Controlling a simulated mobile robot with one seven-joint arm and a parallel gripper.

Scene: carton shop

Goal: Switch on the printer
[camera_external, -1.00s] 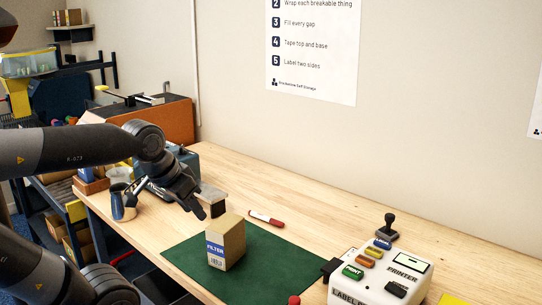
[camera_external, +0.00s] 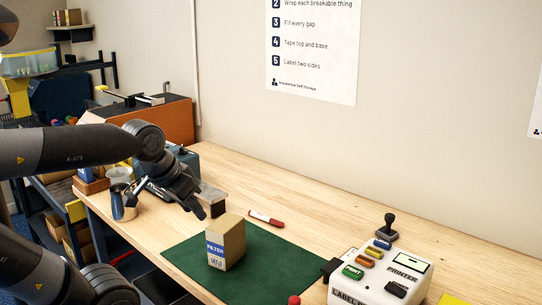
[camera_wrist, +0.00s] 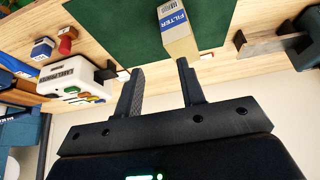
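The white label printer (camera_external: 345,284) stands at the right front of the bench. Its top has a green PRINT button (camera_external: 352,271), orange and yellow buttons, a blue button (camera_external: 382,243), a small display (camera_external: 410,262) and a black part (camera_external: 396,289) that may be a switch. Whether it is on cannot be told. It also shows in the wrist view (camera_wrist: 72,76), upside down at the left. My gripper (camera_external: 208,211) is above the bench, left of the printer and well apart from it. In the wrist view my gripper (camera_wrist: 160,66) has its fingers apart with nothing between them.
A FILTER carton (camera_external: 226,242) stands on the green mat (camera_external: 190,262), between my gripper and the printer. A red marker (camera_external: 266,219) lies behind it. A black-handled stamp (camera_external: 387,228) stands behind the printer. A metal mug (camera_external: 123,205) is at the left. The bench along the wall is clear.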

